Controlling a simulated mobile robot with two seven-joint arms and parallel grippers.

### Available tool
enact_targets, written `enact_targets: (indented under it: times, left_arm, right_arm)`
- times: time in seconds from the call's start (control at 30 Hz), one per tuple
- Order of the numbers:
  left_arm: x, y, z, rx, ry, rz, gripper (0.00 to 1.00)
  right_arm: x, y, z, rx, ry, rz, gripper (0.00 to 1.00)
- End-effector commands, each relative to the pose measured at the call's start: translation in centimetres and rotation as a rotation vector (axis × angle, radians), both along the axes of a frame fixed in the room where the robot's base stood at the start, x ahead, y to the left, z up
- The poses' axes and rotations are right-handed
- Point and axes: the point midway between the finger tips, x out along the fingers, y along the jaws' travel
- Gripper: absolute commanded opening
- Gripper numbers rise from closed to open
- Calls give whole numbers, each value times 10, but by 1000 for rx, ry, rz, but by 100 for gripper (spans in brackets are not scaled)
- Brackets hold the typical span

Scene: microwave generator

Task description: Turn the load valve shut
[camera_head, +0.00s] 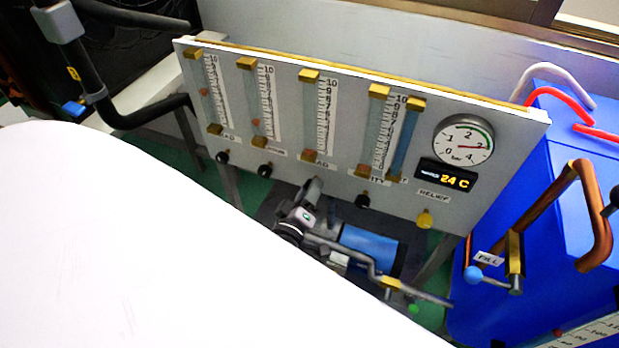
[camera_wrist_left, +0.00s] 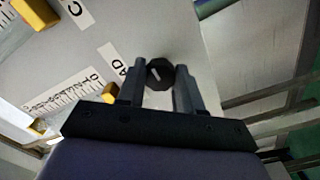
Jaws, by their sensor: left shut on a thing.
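The load valve is a small dark round knob (camera_wrist_left: 160,73) with a pale pointer mark, below the partly covered label ending in "AD" in the left wrist view. My left gripper (camera_wrist_left: 161,69) has one finger on each side of the knob and is shut on it. In the head view my left gripper (camera_head: 315,186) is at the lower edge of the white panel (camera_head: 270,185), under the third flow tube (camera_head: 323,115). It hides the load knob there. My right gripper is not in view.
Other dark knobs (camera_head: 265,170) and a yellow relief knob (camera_head: 424,219) line the panel's lower edge. A gauge (camera_head: 463,140) and a 24 C display (camera_head: 447,176) are at its right. A blue tank (camera_head: 540,220) stands right. A large white surface hides the lower left.

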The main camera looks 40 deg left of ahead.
Motion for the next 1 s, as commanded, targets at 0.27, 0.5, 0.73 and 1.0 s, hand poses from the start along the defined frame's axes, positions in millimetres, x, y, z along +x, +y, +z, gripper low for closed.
enact_targets:
  times: [0.27,0.5,0.73,1.0]
  left_arm:
    - [-1,0,-1,11,5,-1,5]
    - [-1,0,-1,11,5,-1,61]
    - [0,0,0,10,3,-1,61]
    - [-23,-5,-1,8,6,-1,61]
  right_arm:
    - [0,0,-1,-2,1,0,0]
    - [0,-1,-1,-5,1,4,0]
    - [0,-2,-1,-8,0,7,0]
    - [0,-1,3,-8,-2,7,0]
